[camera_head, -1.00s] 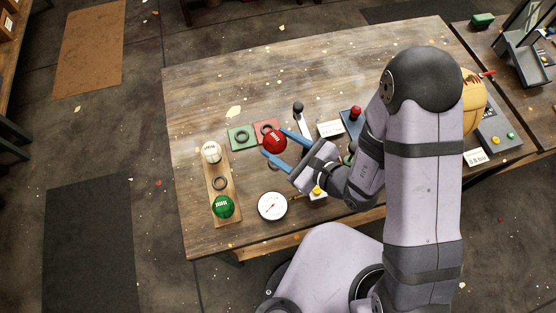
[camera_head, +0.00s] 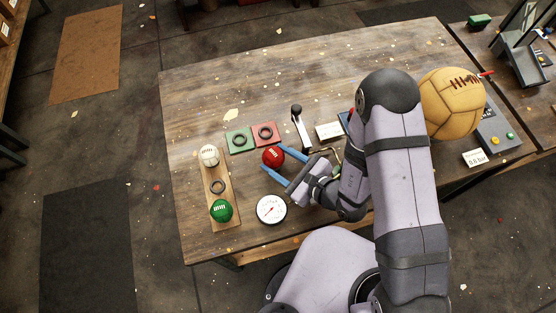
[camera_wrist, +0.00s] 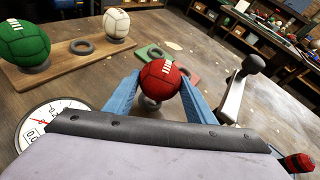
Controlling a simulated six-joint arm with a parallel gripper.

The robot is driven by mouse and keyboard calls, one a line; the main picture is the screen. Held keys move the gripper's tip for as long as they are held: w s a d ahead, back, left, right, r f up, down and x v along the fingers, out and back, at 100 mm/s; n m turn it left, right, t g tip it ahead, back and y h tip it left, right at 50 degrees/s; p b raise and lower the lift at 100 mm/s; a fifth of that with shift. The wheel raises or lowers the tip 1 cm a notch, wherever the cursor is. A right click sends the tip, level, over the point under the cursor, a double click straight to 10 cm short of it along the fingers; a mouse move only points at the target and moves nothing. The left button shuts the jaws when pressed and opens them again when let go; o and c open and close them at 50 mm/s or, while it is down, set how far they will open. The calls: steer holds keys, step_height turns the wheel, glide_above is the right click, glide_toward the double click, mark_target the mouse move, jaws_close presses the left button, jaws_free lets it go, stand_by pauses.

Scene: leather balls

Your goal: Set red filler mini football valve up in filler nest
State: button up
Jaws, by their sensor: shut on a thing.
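The red mini football (camera_head: 273,156) is held between the blue fingers of my gripper (camera_head: 263,158), which is shut on it. In the wrist view the red ball (camera_wrist: 160,79) sits between the fingertips, its white lace mark on the upper side facing the camera. No valve can be made out on it.
A wooden rack (camera_head: 223,190) at left holds a white ball (camera_head: 209,155) and a green ball (camera_head: 221,210), with an empty ring between. Green (camera_head: 239,141) and red (camera_head: 265,134) ring pads lie behind. A gauge (camera_head: 271,209) and lever (camera_head: 300,127) stand close by.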

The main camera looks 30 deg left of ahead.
steer(key=shift+f, duration=0.7)
steer(key=shift+f, duration=0.15)
steer(key=shift+f, duration=0.1)
steer(key=o, duration=1.1)
